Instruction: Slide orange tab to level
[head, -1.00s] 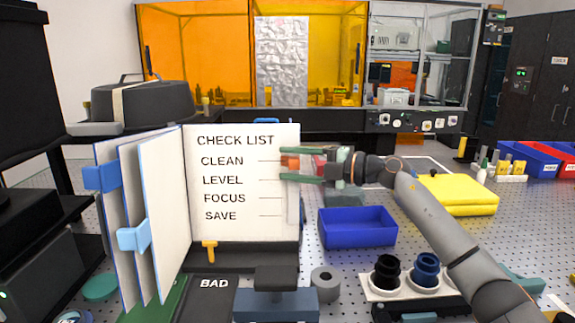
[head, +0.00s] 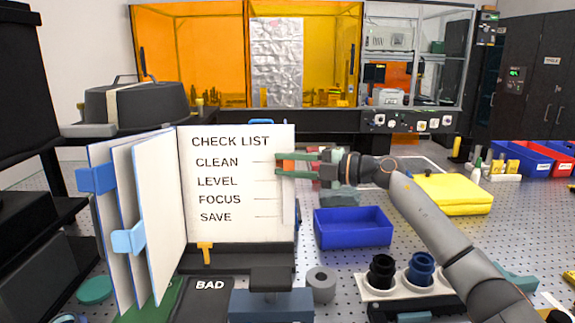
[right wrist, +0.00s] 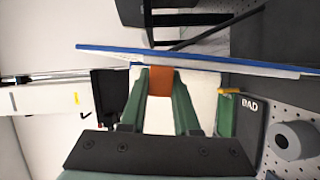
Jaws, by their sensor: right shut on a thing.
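The white checklist page (head: 236,225) stands upright in a binder, with the lines CLEAN, LEVEL, FOCUS and SAVE. The orange tab (head: 287,166) sits at the page's right edge, about beside the CLEAN line and above LEVEL (head: 217,181). My right gripper (head: 284,165) comes in from the right with its green fingers above and below the tab, shut on it. In the right wrist view the orange tab (right wrist: 161,82) shows between the fingertips, against the page. The fingers partly hide the tab's edges in the head view. My left gripper is not in view.
Blue-clipped pages (head: 97,179) fan out on the left. A blue bin (head: 353,228) and a yellow case (head: 452,194) lie to the right. A grey roll (head: 321,283) and a black pad marked BAD (head: 209,293) are in front. The bench below the page's right side is fairly open.

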